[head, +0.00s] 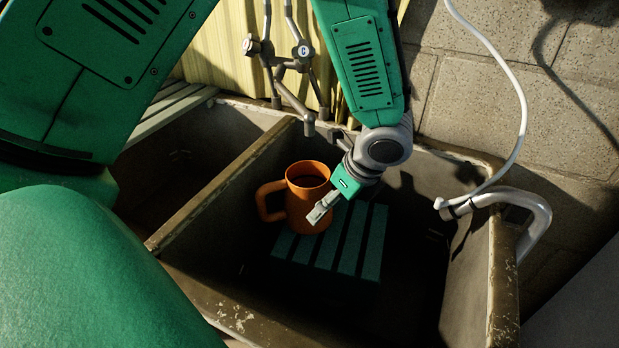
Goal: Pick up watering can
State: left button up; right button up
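The orange watering can (300,205) stands upright in the right basin of the sink, at or on a green slatted rack (352,240). Its round open top faces up and its loop handle sticks out to the left. No spout shows. My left gripper (321,209) reaches down from above, with its grey fingertips overlapping the right side of the can in the picture. I cannot tell whether they touch it. The fingers are seen nearly edge-on, so their gap does not show. My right gripper is not in view.
The stone sink has a divider wall (222,183) left of the can and a raised right wall (480,270). Taps (300,62) stand behind the can. A white hose (518,120) and bent pipe (530,205) are at the right. The front right basin is dark.

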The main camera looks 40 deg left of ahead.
aim_at(324, 192)
pick_arm(q)
jog(key=a, duration=0.3)
jog(key=shift+a+f, duration=0.1)
jog(key=shift+a, duration=0.3)
jog(key=a, duration=0.1)
jog(key=a+b, duration=0.1)
jog(key=a, duration=0.2)
jog(key=shift+w+a+f+b, duration=0.15)
jog(key=shift+f+b, duration=0.15)
jog(key=shift+b, duration=0.05)
jog(key=shift+a+f, duration=0.15)
jog(key=shift+f, duration=0.1)
jog(key=c, duration=1.3)
